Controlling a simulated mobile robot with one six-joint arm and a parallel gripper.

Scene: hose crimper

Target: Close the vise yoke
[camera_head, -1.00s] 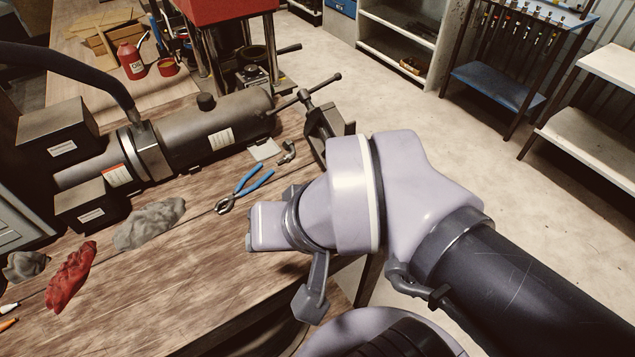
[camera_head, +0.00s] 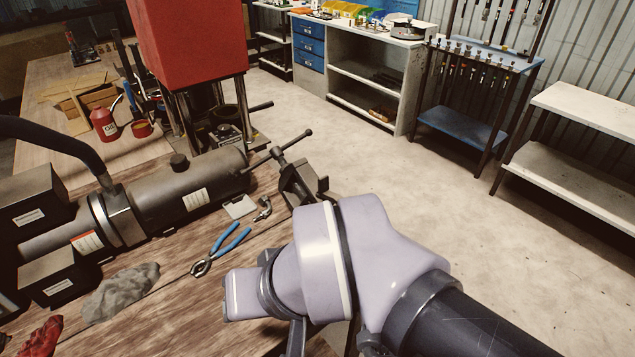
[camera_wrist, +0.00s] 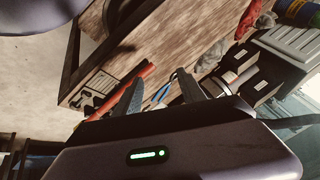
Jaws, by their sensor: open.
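The vise (camera_head: 303,185), dark grey metal with a T-shaped screw handle (camera_head: 277,152), stands at the right edge of the wooden bench in the head view. I cannot tell from this angle how its yoke stands. Blue-handled pliers (camera_wrist: 163,91) show beyond the gap. A grey frame-like part (camera_wrist: 98,87) is at the bench edge, left of the fingers.
The blue pliers (camera_head: 222,248), a small clamp-like part (camera_head: 263,209) and a grey glove (camera_head: 120,291) lie on the bench. A large dark cylinder (camera_head: 195,180) lies behind them. A red machine (camera_head: 187,45) stands at the back. Open floor (camera_head: 400,185) is to the right.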

